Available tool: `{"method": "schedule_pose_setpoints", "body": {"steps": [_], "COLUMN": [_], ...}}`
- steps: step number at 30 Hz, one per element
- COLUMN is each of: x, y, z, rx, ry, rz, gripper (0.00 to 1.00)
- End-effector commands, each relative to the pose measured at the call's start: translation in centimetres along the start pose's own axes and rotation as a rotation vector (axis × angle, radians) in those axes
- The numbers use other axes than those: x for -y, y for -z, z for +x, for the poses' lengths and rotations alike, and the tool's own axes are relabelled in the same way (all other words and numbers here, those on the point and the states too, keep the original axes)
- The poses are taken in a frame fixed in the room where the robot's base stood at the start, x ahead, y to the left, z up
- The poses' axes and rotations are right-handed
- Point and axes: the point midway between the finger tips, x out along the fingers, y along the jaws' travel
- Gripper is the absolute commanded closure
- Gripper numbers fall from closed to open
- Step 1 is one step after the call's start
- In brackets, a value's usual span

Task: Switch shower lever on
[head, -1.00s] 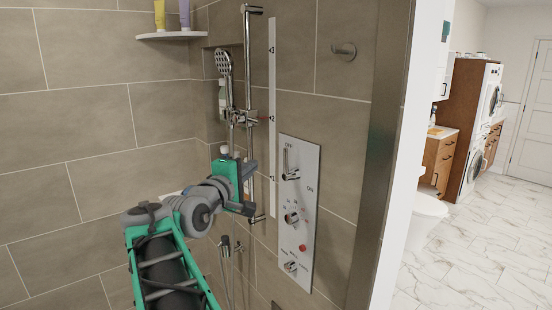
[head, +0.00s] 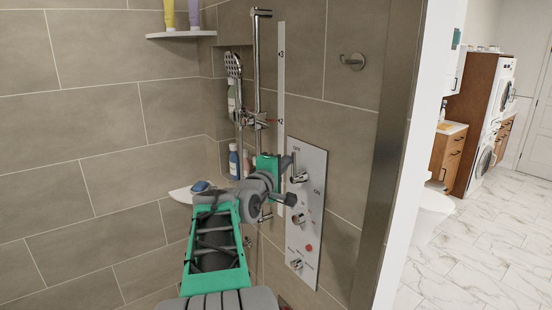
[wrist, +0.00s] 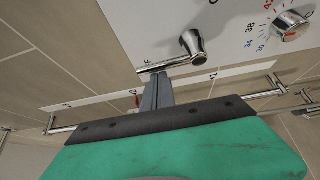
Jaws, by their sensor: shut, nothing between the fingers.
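The chrome shower lever (head: 299,178) is on the upper part of a white control panel (head: 307,235), with OFF printed above it and ON to its lower right. It points up towards OFF. In the wrist view the lever (wrist: 185,55) stretches left, its tip beside a letter F. My gripper (head: 287,163) is just left of the lever in the head view. In the wrist view my gripper (wrist: 157,92) is shut and empty, its fingertips right at the lever's handle. I cannot tell whether they touch.
Below the lever are a temperature knob (head: 299,218), also in the wrist view (wrist: 289,26), and a lower knob (head: 296,264). A shower rail (head: 257,60) with a hand shower (head: 234,66) stands left of the panel. A corner shelf (head: 181,35) holds bottles.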

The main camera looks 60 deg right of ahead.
Motion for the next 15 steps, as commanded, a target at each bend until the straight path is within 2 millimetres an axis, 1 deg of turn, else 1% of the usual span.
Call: {"method": "schedule_pose_setpoints", "body": {"steps": [15], "x": [0.4], "y": [-0.3], "z": [-0.08], "rx": [0.002], "ry": [-0.011], "rz": [0.019], "gripper": [1.0]}}
